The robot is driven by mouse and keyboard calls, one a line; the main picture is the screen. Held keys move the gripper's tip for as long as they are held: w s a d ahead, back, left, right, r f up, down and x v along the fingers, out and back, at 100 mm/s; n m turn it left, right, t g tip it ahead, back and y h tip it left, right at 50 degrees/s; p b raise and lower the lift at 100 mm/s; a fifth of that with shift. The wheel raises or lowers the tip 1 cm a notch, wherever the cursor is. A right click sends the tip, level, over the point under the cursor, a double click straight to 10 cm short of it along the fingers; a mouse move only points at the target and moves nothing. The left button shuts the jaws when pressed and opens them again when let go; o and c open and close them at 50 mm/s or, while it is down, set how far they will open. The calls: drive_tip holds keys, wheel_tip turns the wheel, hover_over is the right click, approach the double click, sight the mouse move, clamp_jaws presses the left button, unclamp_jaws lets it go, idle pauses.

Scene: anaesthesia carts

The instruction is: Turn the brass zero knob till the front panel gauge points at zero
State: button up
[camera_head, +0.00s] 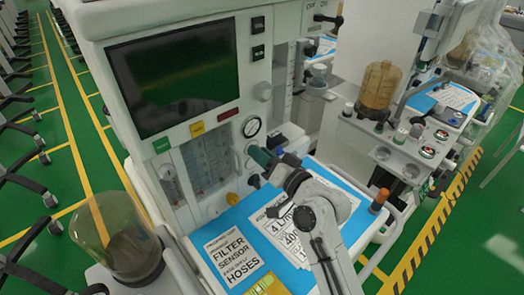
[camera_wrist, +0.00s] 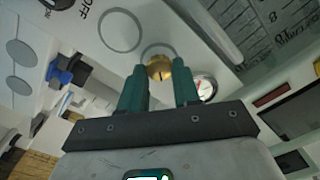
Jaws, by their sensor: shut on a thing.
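The brass zero knob (camera_wrist: 159,69) sits on the pale front panel, between the tips of my gripper's teal fingers in the wrist view. My gripper (camera_wrist: 160,74) is shut on it, one finger on each side. In the head view my gripper (camera_head: 259,154) reaches the panel just below the round white gauge (camera_head: 252,127), and it hides the knob there. The gauge (camera_wrist: 206,87) also shows in the wrist view, right of the knob and partly behind a finger. Its needle is too small to read surely.
A dark screen (camera_head: 175,75) is above left of the gauge. Labelled sheets (camera_head: 236,256) lie on the blue worktop below. A clear canister (camera_head: 117,240) stands front left.

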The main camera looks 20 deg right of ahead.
drive_tip(key=shift+m+p, duration=0.35)
drive_tip(key=shift+m, duration=0.55)
drive_tip(key=shift+d, duration=0.1)
drive_tip(key=o, duration=1)
drive_tip(key=shift+o, duration=0.2)
drive_tip(key=b+v, duration=0.2)
drive_tip(key=v, duration=0.8)
drive_tip(key=shift+s+b, duration=0.35)
drive_tip(key=shift+d, duration=0.1)
